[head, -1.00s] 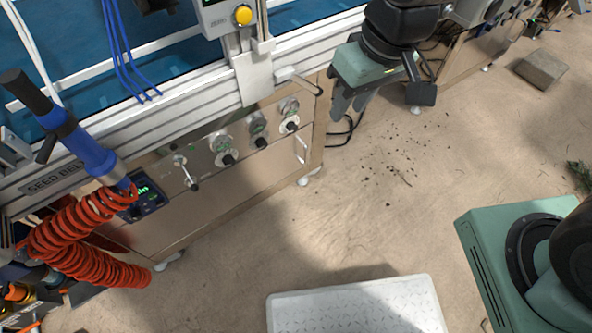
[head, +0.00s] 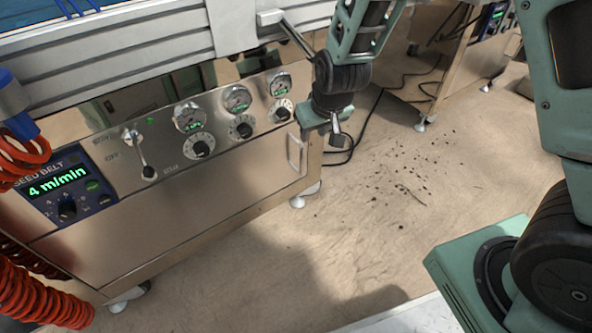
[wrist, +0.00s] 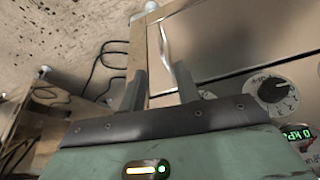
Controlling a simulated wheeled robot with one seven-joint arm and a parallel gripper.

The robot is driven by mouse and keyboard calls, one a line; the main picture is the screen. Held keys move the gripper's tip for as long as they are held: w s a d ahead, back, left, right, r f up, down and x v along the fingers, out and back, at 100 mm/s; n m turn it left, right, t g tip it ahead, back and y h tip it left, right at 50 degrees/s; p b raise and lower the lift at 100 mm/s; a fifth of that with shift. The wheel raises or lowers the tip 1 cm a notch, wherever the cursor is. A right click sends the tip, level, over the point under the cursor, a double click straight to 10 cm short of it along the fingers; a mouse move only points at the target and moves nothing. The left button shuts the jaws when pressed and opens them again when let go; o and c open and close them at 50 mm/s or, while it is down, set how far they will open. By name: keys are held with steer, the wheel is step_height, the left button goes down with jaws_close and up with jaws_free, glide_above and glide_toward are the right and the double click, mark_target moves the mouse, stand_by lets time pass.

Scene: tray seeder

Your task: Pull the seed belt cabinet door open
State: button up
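The seed belt cabinet door (head: 205,205) is the brushed steel front below the dials, and it looks shut. Its pale bar handle (head: 295,153) stands upright near the door's right end. In the wrist view the handle (wrist: 164,42) lies just beyond my gripper (wrist: 160,70), roughly in line with the gap between the two fingers. The gripper is open with nothing between its fingers. Whether anything touches the handle cannot be told.
A control panel with dials (head: 240,127) and a lever (head: 149,172) sits above the door. A "SEED BELT" display (head: 58,187) reads 4 m/min. A red coiled hose (head: 35,300) hangs at left. Black cables (head: 350,150) lie right of the cabinet. The floor in front is clear apart from dark crumbs (head: 420,180).

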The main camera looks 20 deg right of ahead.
mark_target(302, 158)
steer(key=b+x, duration=0.8)
steer(key=x, duration=0.9)
steer(key=shift+w+a+f, duration=0.1)
steer(key=shift+c, duration=0.2)
jaws_close()
